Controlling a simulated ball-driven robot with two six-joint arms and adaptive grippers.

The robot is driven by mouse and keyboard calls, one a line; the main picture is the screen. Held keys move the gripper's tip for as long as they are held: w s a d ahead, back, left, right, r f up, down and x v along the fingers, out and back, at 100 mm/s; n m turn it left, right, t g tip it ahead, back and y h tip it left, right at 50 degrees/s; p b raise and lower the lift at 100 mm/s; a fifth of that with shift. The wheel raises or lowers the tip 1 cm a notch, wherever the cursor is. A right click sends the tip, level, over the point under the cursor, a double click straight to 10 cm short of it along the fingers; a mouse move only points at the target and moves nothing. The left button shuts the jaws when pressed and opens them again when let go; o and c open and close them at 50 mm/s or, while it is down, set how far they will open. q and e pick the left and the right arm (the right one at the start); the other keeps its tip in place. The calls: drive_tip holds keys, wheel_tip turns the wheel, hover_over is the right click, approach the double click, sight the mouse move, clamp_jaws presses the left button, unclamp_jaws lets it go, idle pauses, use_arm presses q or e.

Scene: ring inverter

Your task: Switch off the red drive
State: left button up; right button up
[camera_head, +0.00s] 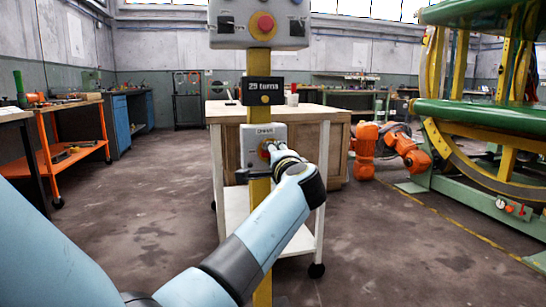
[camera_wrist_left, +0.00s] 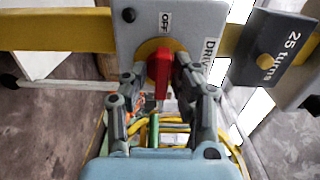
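The red drive knob (camera_wrist_left: 160,72) sits on a yellow disc on the grey drive box (camera_wrist_left: 130,40), with an OFF label beside it. In the head view the drive box (camera_head: 249,135) is on a yellow post, its knob largely hidden by my gripper. My left gripper (camera_wrist_left: 160,84) is at the knob, one finger on each side of it. The fingers look close against its sides, but I cannot tell if they are clamped. The left gripper also shows in the head view (camera_head: 272,150). My right gripper is in neither view.
Above on the post (camera_head: 259,60) are a "25 turns" display (camera_head: 263,85) and a grey panel with a red button (camera_head: 264,23). A wooden-topped bench (camera_head: 325,115) stands behind. A large green and yellow ring machine (camera_head: 480,120) and orange robot arm (camera_head: 365,150) are right.

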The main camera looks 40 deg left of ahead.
use_arm(q)
drive_tip(key=shift+o, duration=0.4)
drive_tip(key=v, duration=0.7)
drive_tip(key=shift+s+d, duration=0.2)
